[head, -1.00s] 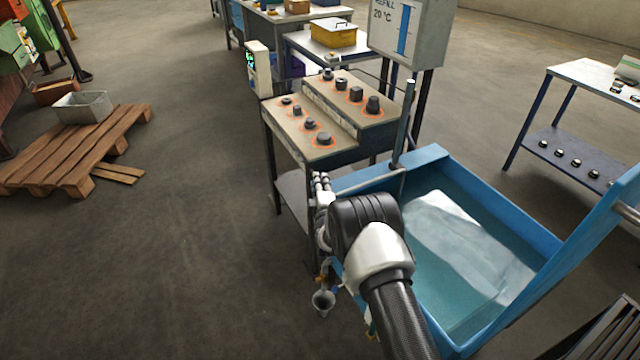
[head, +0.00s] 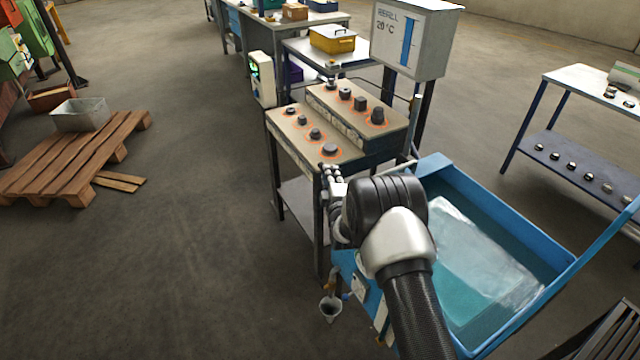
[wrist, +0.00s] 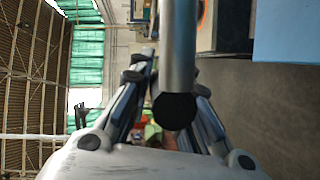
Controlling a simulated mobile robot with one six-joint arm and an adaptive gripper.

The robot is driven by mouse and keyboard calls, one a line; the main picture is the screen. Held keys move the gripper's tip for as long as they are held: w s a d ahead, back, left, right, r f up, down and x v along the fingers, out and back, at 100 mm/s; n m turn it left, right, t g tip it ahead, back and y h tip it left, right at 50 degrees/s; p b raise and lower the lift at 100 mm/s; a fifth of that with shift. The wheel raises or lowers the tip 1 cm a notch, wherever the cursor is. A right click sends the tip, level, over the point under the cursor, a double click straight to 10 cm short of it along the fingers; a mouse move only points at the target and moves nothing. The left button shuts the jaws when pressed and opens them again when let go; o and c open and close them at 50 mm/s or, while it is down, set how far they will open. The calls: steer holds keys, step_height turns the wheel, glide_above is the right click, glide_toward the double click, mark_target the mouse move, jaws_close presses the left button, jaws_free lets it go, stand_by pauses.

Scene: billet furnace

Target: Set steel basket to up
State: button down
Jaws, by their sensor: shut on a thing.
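No steel basket can be clearly made out; a pale patch shows under the water in the blue tank (head: 535,235), and I cannot tell what it is. In the wrist view a grey metal rod (wrist: 178,50) with a black round end lies between the fingers of my gripper (wrist: 168,80). The gripper is shut on this rod. My wrist hides part of the bar and the tank's near-left wall.
A bench with several black knobs (head: 331,150) stands just beyond my gripper. A grey refill panel (head: 418,35) rises behind the tank. A white-topped table (head: 575,80) is at right. A wooden pallet (head: 75,160) with a metal bin (head: 80,113) is at left, with open floor between.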

step_height(320, 180, up, 16)
steer(key=p, duration=0.3)
steer(key=shift+f, duration=0.25)
steer(key=shift+w+r, duration=0.1)
steer(key=c, duration=1.8)
jaws_free()
steer(key=v, duration=1.2)
steer(key=shift+f, duration=0.25)
